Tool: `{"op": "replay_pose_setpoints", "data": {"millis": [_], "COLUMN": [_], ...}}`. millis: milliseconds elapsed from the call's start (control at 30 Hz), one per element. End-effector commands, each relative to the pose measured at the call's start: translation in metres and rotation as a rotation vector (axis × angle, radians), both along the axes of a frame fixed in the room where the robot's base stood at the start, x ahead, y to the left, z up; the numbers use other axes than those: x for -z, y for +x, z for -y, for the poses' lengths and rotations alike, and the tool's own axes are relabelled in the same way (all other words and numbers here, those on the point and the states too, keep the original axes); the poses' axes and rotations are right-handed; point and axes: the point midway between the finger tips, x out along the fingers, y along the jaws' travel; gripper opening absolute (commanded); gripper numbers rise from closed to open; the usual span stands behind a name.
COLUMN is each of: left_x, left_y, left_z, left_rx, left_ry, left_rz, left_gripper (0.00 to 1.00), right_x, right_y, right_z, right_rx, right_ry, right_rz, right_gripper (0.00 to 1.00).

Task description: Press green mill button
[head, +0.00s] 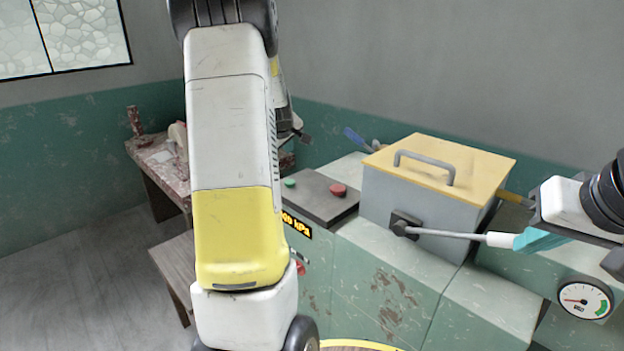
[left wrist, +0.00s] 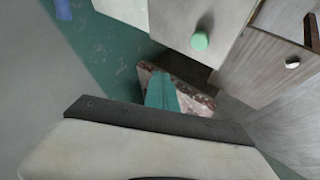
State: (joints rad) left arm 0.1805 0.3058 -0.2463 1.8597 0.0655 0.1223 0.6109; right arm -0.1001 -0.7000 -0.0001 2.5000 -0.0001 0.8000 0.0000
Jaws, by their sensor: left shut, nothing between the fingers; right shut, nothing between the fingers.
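The green button (head: 290,183) sits on the dark control box (head: 322,208) of the mill, left of a red button (head: 338,190). The green button also shows in the left wrist view (left wrist: 200,41), upper right of my left gripper (left wrist: 161,92). The left gripper's teal fingers are shut and empty, apart from the button. In the head view my left arm hides most of that gripper. My right gripper (head: 537,240) is shut and empty at the white end of the lever (head: 450,235); whether they touch I cannot tell.
A grey bin with a yellow lid (head: 445,165) and handle stands right of the control box. A pressure gauge (head: 585,299) is at lower right. A wooden table (head: 160,165) with reddish stains stands behind my left arm. A blue-handled tool (head: 356,139) lies behind the bin.

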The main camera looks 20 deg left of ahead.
Motion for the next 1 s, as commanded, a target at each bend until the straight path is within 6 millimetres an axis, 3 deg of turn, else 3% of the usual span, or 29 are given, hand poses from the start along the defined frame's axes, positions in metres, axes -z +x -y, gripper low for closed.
{"op": "replay_pose_setpoints", "data": {"millis": [600,1000], "left_x": [0.076,0.085], "left_y": [-0.001,-0.001], "left_z": [0.000,0.000], "left_rx": [0.001,0.000], "left_ry": [-0.002,0.000], "left_rz": [-0.003,-0.001], "left_gripper": [0.00,0.00], "right_x": [0.000,0.000], "right_y": [0.000,0.000], "right_z": [0.000,0.000], "right_rx": [0.000,0.000], "right_ry": [0.000,0.000], "right_rz": [0.000,0.000], "right_gripper": [0.00,0.00]}}
